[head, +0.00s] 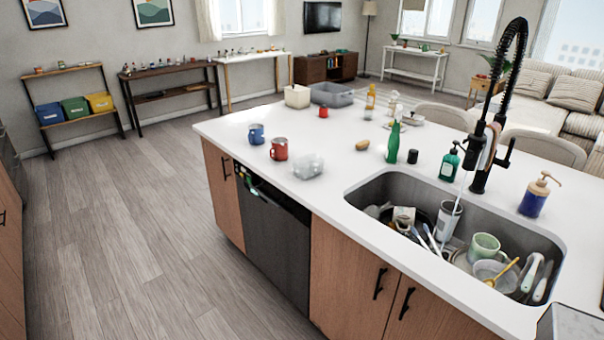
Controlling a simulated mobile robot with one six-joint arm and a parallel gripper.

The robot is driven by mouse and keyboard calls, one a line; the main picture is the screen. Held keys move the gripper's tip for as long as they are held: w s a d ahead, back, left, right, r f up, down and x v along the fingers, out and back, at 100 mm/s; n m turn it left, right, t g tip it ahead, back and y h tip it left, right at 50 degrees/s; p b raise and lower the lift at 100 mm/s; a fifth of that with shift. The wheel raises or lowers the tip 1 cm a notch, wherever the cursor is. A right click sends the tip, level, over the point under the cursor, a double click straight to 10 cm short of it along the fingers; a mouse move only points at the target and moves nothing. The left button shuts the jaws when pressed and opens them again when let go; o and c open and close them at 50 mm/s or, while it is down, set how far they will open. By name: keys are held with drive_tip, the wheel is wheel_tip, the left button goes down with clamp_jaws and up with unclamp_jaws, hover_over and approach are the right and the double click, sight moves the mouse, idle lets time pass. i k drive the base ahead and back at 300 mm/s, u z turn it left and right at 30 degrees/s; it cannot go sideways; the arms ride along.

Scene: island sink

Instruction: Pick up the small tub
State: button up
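My gripper is not in view. Several containers stand on the white island counter (330,205), and I cannot tell for certain which one is the small tub. A small cream tub (297,97) stands at the counter's far left end, beside a wider grey basin (331,94). A small translucent container (308,167) sits near the left front edge, right of a red mug (279,149); its exact shape is unclear.
The sink (365,196) holds dishes under a tall black faucet (497,110). The wooden floor (130,220) to the left is clear.

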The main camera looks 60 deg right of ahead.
sight(305, 167)
drive_tip(key=z, duration=0.3)
drive_tip(key=i, duration=1)
drive_tip(key=u, duration=0.25)
